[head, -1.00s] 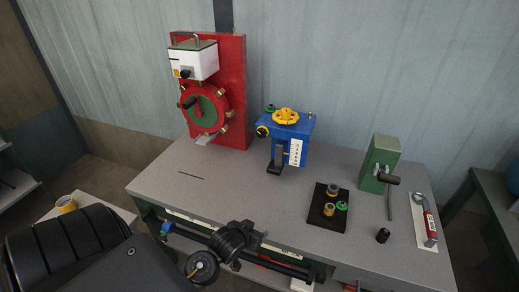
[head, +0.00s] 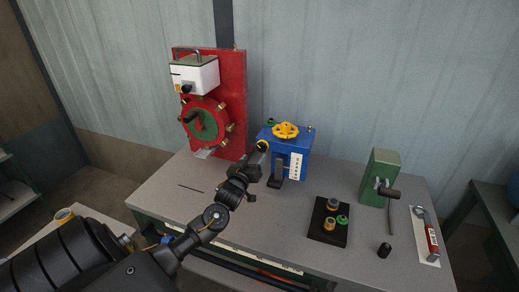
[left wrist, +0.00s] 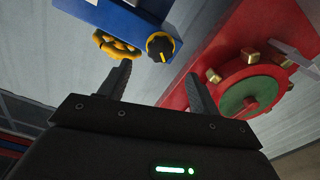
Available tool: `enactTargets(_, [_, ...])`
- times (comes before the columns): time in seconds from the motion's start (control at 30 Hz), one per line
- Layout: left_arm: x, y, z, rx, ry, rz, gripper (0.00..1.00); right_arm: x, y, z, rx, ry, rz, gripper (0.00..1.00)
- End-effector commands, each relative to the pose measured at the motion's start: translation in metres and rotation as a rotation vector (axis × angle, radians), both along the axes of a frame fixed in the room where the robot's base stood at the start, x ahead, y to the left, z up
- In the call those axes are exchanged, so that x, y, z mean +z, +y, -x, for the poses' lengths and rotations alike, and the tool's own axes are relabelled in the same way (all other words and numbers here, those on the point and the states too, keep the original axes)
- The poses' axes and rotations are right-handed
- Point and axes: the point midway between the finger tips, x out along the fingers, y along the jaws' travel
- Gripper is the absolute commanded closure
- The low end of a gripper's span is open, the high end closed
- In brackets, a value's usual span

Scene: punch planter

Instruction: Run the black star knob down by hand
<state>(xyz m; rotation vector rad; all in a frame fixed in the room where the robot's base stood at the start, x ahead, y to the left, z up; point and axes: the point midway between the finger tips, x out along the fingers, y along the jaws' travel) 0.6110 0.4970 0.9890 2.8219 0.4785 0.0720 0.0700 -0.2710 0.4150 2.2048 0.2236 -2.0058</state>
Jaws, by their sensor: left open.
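A round black knob with a yellow ring (head: 262,144) sits on the left side of the blue box (head: 297,165). It shows larger in the left wrist view (left wrist: 160,46). I cannot make out a clear star shape on it. My left gripper (head: 258,160) is just below and in front of this knob, fingers pointing up toward it. In the left wrist view the open, empty fingers (left wrist: 160,75) stand apart, with the knob beyond and between their tips; I see no contact. Another small black knob (head: 187,89) is on the white housing. My right gripper is not in view.
A yellow handwheel (head: 285,131) tops the blue box. The red panel (head: 233,100) with its red-and-green wheel (head: 207,121) stands close to the left. A black tray (head: 318,233), a green block (head: 378,180) and a red-handled tool (head: 431,238) are to the right.

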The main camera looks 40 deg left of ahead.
Motion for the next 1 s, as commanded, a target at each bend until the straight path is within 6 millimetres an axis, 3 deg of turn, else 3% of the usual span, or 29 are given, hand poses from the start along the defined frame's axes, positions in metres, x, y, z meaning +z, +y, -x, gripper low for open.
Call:
enactTargets(0.1, [0.003, 0.009, -0.024, 0.001, 0.001, -0.001, 0.37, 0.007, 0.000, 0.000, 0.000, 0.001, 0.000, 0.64])
enactTargets(0.33, [0.001, 0.019, -0.055, 0.001, 0.001, -0.001, 0.37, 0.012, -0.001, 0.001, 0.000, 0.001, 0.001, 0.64])
enactTargets(0.8, [-0.001, 0.023, -0.068, -0.001, 0.002, 0.000, 0.37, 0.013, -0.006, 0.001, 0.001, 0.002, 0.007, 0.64])
enactTargets(1.0, [0.000, 0.023, -0.068, -0.001, 0.002, 0.000, 0.61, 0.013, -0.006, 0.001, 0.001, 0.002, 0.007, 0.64])
